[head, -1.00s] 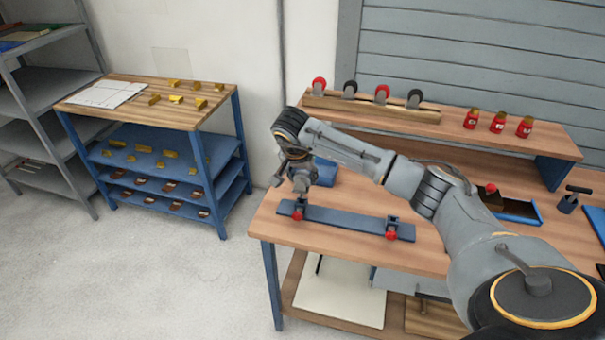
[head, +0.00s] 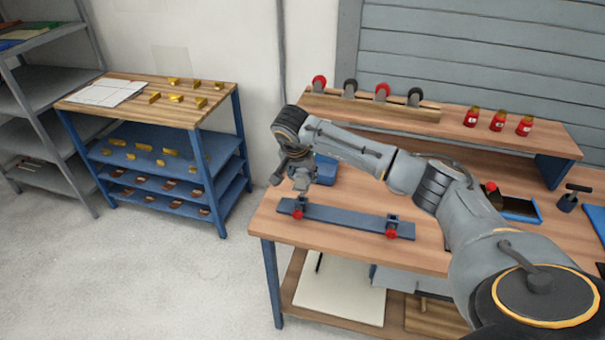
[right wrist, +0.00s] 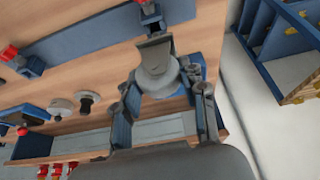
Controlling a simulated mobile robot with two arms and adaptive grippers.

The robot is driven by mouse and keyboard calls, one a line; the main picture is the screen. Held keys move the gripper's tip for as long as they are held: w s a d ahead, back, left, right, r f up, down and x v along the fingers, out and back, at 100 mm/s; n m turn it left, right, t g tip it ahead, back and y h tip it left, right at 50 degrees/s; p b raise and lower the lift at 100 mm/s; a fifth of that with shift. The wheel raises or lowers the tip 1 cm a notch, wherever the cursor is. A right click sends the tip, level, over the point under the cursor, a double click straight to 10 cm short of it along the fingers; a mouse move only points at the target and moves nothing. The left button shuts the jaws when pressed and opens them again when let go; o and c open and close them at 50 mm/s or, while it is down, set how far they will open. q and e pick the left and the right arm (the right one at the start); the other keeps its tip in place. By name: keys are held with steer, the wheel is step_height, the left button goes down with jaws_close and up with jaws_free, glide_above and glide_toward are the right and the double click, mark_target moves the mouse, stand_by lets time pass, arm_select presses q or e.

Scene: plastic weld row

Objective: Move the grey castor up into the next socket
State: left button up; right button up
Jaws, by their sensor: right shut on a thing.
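My right gripper (head: 301,184) is over the left end of the long blue bar (head: 345,219) on the bench. In the right wrist view the gripper (right wrist: 162,75) is shut on the grey castor (right wrist: 158,82), holding its round pale wheel between the fingers. The castor's flat metal part points toward the blue socket (right wrist: 151,16) at the bar's end; I cannot tell whether they touch. In the head view the castor is mostly hidden by the gripper. The other socket (head: 392,220) with a red knob is near the bar's right end. My left gripper is not in view.
A wooden rack (head: 330,103) with several red and dark castors stands on the raised shelf, beside red jars (head: 498,121). A blue box (head: 325,170) is just behind the gripper. My right arm crosses above the bench.

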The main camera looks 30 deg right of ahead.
mark_target(302, 186)
steer(key=shift+f, duration=0.15)
steer(key=shift+f+b, duration=0.7)
steer(key=shift+f, duration=0.1)
steer(key=shift+f, duration=0.2)
stand_by(0.4)
steer(key=shift+f+b, duration=0.65)
steer(key=shift+f, duration=0.05)
steer(key=shift+f+b, duration=0.35)
steer(key=shift+f, duration=0.05)
stand_by(0.9)
steer(key=o, duration=1.7)
steer(key=shift+o, duration=0.2)
